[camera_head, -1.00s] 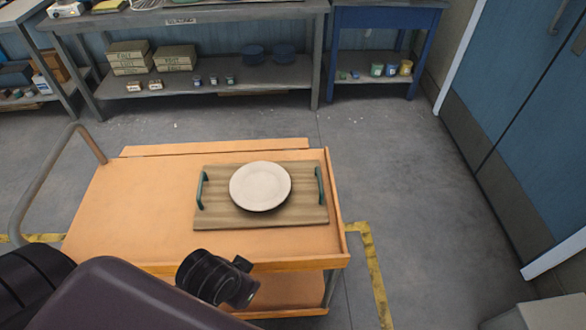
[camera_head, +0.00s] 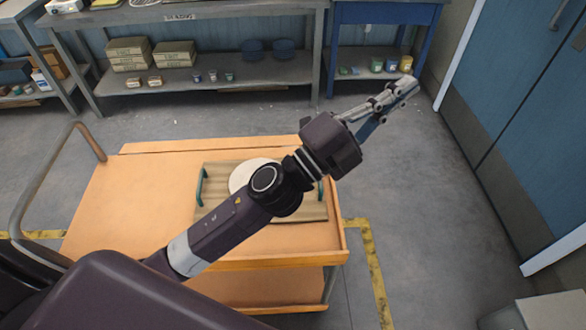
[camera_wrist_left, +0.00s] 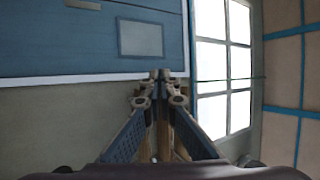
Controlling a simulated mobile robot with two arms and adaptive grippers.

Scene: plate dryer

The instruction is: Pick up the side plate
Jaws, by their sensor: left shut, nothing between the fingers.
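The side plate (camera_head: 241,177) is pale and round. It lies on a wooden tray (camera_head: 212,217) with two green handles, on the orange cart. In the head view my left arm crosses in front of the plate and hides much of it. My left gripper (camera_head: 408,85) is beyond the cart's right side, raised and pointing up and to the right, away from the plate. Its fingers are together and empty. The left wrist view shows the gripper (camera_wrist_left: 160,77) facing a wall and a window, with no plate there. My right gripper is not in view.
The orange cart (camera_head: 110,205) has a raised rim and a grey handle (camera_head: 45,185) at its left. A grey workbench (camera_head: 180,20) with boxes and a blue table (camera_head: 385,17) stand behind. Blue doors (camera_head: 530,110) are at the right. Floor between is clear.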

